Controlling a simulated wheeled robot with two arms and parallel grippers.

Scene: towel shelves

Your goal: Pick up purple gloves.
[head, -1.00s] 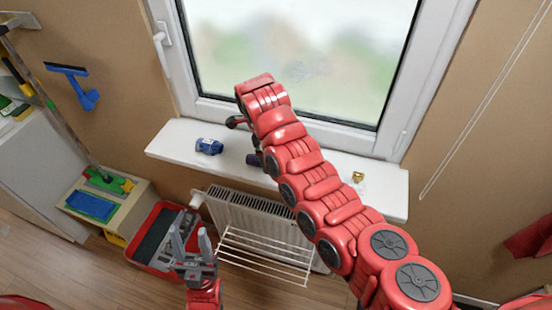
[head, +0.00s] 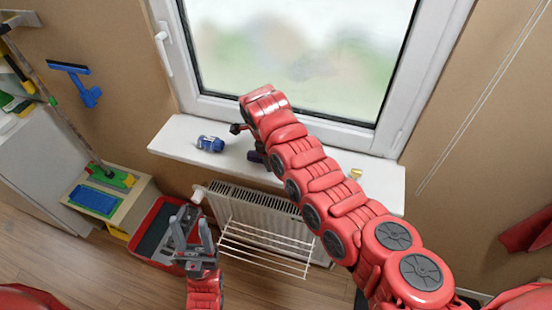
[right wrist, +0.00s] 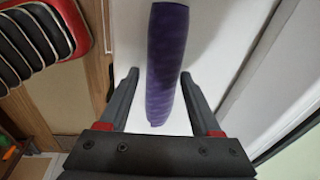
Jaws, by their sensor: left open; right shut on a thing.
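A purple roll, which looks like the rolled purple gloves (right wrist: 166,65), stands lengthwise between the fingers of my right gripper (right wrist: 160,74) in the right wrist view. The right gripper is shut on it. In the head view only a small dark purple part of the gloves (head: 256,157) shows beside my right arm, at the windowsill; the arm hides the rest and most of the right gripper. My left gripper (head: 191,221) is open and empty, low at the front, in front of the red bin and away from the gloves.
The white windowsill (head: 178,136) holds a blue item (head: 210,144) at left and a small yellow item (head: 355,174) at right. Below are a radiator (head: 270,208) with a wire rack and a red bin (head: 141,247). A small cabinet (head: 127,215) stands at left.

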